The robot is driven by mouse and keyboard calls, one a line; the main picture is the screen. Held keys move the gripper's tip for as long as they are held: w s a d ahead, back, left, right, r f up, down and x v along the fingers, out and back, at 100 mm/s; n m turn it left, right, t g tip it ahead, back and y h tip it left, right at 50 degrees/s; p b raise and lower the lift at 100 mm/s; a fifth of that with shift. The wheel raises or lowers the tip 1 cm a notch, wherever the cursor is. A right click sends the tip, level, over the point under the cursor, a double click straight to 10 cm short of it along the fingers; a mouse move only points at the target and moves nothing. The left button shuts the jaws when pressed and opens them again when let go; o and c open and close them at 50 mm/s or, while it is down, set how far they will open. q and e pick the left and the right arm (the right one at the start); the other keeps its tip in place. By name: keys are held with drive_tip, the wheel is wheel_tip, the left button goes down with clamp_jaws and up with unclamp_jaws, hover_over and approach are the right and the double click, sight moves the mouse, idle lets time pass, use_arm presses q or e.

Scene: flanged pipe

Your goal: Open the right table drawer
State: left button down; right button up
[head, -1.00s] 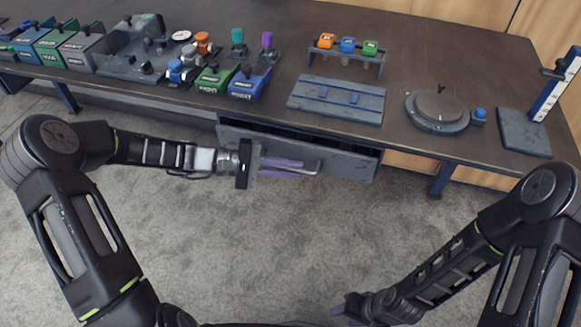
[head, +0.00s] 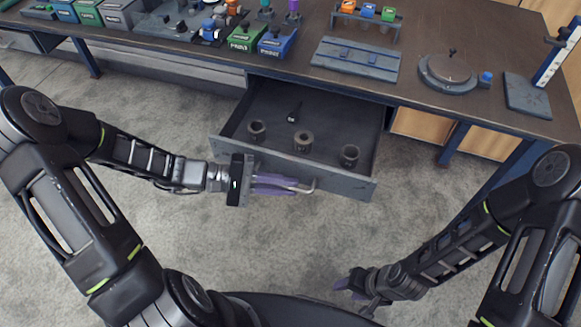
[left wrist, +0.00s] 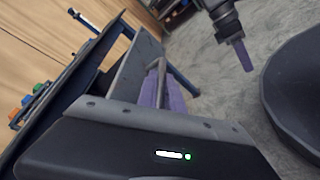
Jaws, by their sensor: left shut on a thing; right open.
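The right table drawer (head: 232,150) is pulled well out from under the table in the head view. My left gripper (head: 278,184) is shut on the drawer handle (head: 312,187) at the drawer's front. The purple fingers and the handle (left wrist: 180,78) also show in the left wrist view. My right gripper (head: 352,290) is open and empty, low over the floor at the bottom right.
On the table (head: 430,33) stand a grey slotted plate (head: 355,60), a round lidded flange (head: 447,72), a gauge stand (head: 530,92) and coloured bins (head: 276,42). Blue table legs (head: 455,143) stand right of the drawer. The carpet in front is clear.

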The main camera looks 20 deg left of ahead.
use_arm(q)
drive_tip(key=shift+s, duration=0.35)
drive_tip(key=c, duration=1.5)
unclamp_jaws()
drive_tip(key=v, duration=0.7)
drive_tip(key=shift+s+a, duration=0.1)
drive_tip(key=shift+a, duration=0.3)
drive_tip(key=shift+a, duration=0.1)
